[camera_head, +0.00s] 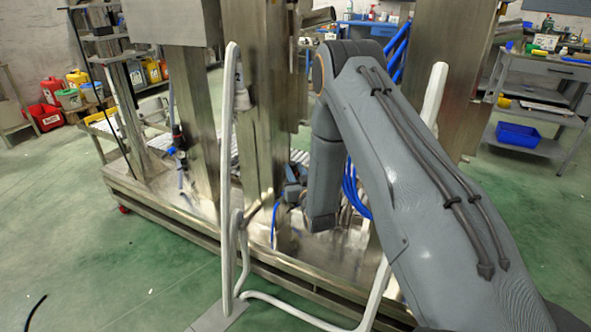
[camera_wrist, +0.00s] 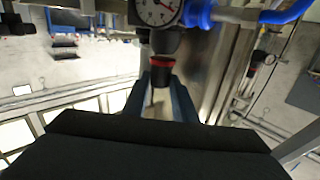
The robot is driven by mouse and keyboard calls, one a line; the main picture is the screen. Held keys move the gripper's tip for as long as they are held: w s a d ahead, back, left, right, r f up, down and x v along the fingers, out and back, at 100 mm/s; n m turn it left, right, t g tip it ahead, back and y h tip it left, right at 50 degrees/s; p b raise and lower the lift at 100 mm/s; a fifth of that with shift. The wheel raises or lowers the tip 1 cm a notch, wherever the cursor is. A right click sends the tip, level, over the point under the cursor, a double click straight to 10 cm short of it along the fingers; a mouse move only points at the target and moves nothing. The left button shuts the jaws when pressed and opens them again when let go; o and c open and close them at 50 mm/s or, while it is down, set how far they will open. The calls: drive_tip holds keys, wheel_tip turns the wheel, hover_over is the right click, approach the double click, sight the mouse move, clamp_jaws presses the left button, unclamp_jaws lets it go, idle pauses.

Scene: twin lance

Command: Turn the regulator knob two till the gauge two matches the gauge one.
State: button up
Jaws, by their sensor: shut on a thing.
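In the wrist view, my gripper (camera_wrist: 161,78) is shut on a black regulator knob (camera_wrist: 162,65) with a red ring. Its two blue-grey fingers stand on either side of the knob. A round white gauge (camera_wrist: 157,10) with a red needle sits just above it, cut off by the top edge. A second regulator knob (camera_wrist: 257,57), also black with a red ring, is farther right, with a small gauge (camera_wrist: 269,60) beside it, too small to read. I cannot read numbers marking either gauge. In the head view, my gripper (camera_head: 292,190) is small and partly hidden by my arm.
Blue hose (camera_wrist: 200,12) and fittings run close beside the near gauge. In the head view, steel columns (camera_head: 262,120) stand on a low metal frame, and a white tube rail (camera_head: 228,180) rises in front. Green floor lies open at the left.

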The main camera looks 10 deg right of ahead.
drive_tip(key=m+h, duration=0.1)
drive_tip(key=h, duration=0.1)
drive_tip(key=a+m+h, duration=0.1)
drive_tip(key=m+h, duration=0.2)
drive_tip(key=h, duration=0.1)
drive_tip(key=shift+w+a+g+h, duration=0.1)
drive_tip(key=shift+a+g+h, duration=0.2)
drive_tip(key=shift+g+h, duration=0.1)
drive_tip(key=shift+w+a+m+g+h+b, duration=0.1)
drive_tip(key=shift+m+g+h+b, duration=0.5)
drive_tip(key=shift+m+h, duration=0.45)
drive_tip(key=shift+w+a+m+g+h+b, duration=0.15)
drive_tip(key=shift+m+g+h+b, duration=0.3)
drive_tip(key=shift+m+g+h, duration=0.6)
drive_tip(key=shift+w+a+m+g+h+b, duration=0.1)
drive_tip(key=shift+m+g+h+b, duration=0.5)
drive_tip(key=shift+h, duration=0.8)
drive_tip(key=o, duration=1)
drive_tip(key=shift+o, duration=0.2)
